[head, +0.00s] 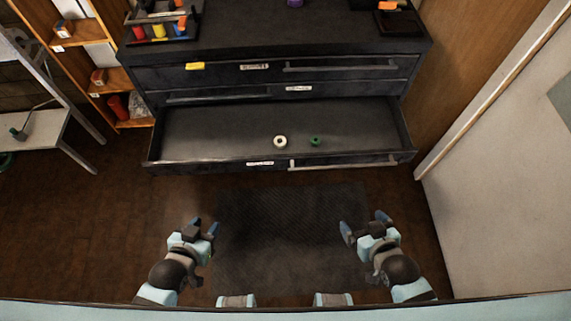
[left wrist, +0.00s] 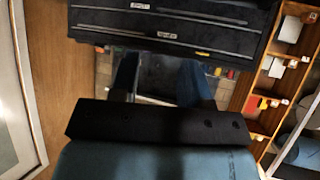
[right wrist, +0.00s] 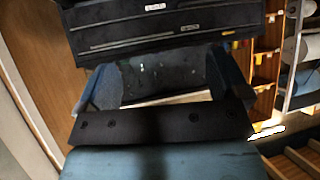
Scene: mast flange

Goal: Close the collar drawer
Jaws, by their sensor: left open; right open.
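The open bottom drawer (head: 210,130) of a black cabinet is pulled out towards me in the head view. A white ring (head: 280,141) and a small green part (head: 315,141) lie in it. Its front has a pale label (head: 260,163) and a long bar handle (head: 343,163) on the right half. My left gripper (head: 205,226) is open and empty, in front of and below the drawer's left part. My right gripper (head: 364,224) is open and empty, in front of the drawer's right part. Neither touches the drawer. The fingers also show in the left wrist view (left wrist: 158,82) and right wrist view (right wrist: 165,82).
The cabinet top (head: 270,35) holds a tray of coloured items (head: 160,30) at left and a dark box (head: 398,22) at right. Two upper drawers look shut. A wooden shelf (head: 90,55) and a pale bench (head: 45,130) stand left. The dark mat (head: 290,230) is clear.

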